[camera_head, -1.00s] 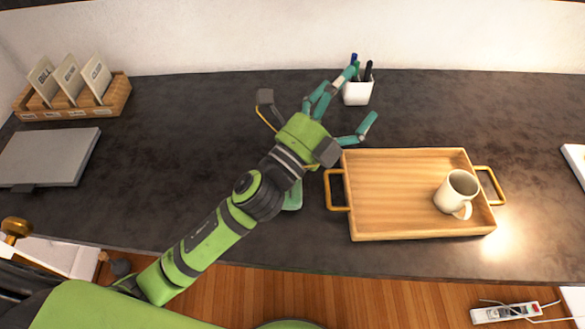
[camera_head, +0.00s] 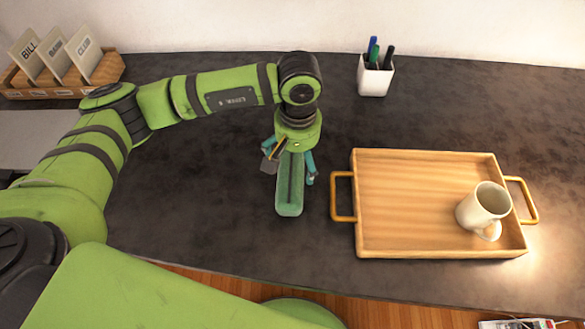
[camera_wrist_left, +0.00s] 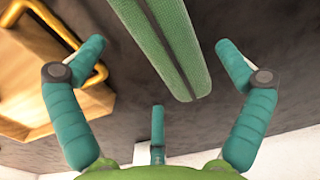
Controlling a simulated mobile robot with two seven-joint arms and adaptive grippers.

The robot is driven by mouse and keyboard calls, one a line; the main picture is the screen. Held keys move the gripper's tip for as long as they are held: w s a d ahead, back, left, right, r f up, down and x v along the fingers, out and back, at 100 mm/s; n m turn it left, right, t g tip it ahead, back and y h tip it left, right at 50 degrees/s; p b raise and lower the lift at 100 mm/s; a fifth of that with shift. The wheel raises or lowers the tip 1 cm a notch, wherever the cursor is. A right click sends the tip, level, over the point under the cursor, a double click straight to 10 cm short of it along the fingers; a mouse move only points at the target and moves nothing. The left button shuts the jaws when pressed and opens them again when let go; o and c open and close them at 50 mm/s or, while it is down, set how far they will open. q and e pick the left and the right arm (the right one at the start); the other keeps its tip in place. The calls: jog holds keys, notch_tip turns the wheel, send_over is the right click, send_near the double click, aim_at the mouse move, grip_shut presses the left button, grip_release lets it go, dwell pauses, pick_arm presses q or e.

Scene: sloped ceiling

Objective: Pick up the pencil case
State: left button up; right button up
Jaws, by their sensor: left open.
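The pencil case (camera_head: 289,205) is a long green textured pouch with a dark seam along its length. It lies on the dark counter, left of the tray. My left gripper (camera_head: 290,166) is above the far part of the case, pointing down, open, with teal fingers on either side of it. In the left wrist view the case (camera_wrist_left: 168,38) runs between the spread fingers (camera_wrist_left: 160,47), apart from them. My wrist hides the case's far end in the head view. My right gripper is not in view.
A wooden tray (camera_head: 425,205) with brass handles stands close on the right, holding a white mug (camera_head: 484,208). A white pen cup (camera_head: 375,78) is at the back. A wooden card holder (camera_head: 62,82) is back left. The counter in front of the case is clear.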

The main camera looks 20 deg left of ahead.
aim_at(297, 167)
pick_arm(q)
notch_tip(297, 167, down, 5)
jog(key=shift+f+p, duration=0.2)
jog(key=shift+p, duration=1)
jog(key=shift+f, duration=0.35)
jog(key=c, duration=1.2)
